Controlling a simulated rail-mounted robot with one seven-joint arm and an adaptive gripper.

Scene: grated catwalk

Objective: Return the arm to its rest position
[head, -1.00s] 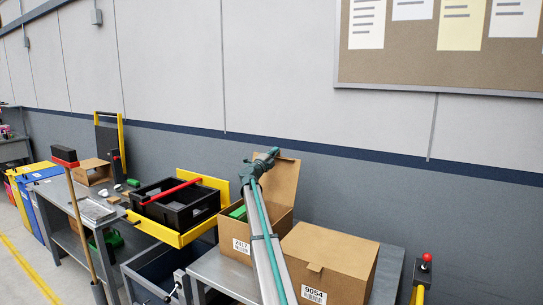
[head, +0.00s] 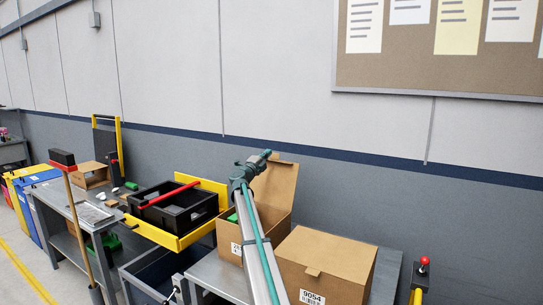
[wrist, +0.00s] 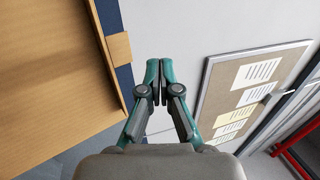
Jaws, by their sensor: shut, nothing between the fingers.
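My arm (head: 258,255) reaches up from the bottom of the head view, grey with teal strips. My gripper (head: 265,155) is at its far end, in front of the raised flap of the open cardboard box (head: 279,184). In the wrist view my gripper (wrist: 160,68) is shut, its two teal and dark fingers together with nothing between them. It points toward the pale wall, and nothing touches the fingertips there.
A closed box (head: 327,262) labelled 9054 stands right of my arm on the grey bench (head: 388,277). A black crate (head: 173,212) with a red handle is to the left. A notice board (head: 440,48) hangs on the wall; it also shows in the wrist view (wrist: 216,98).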

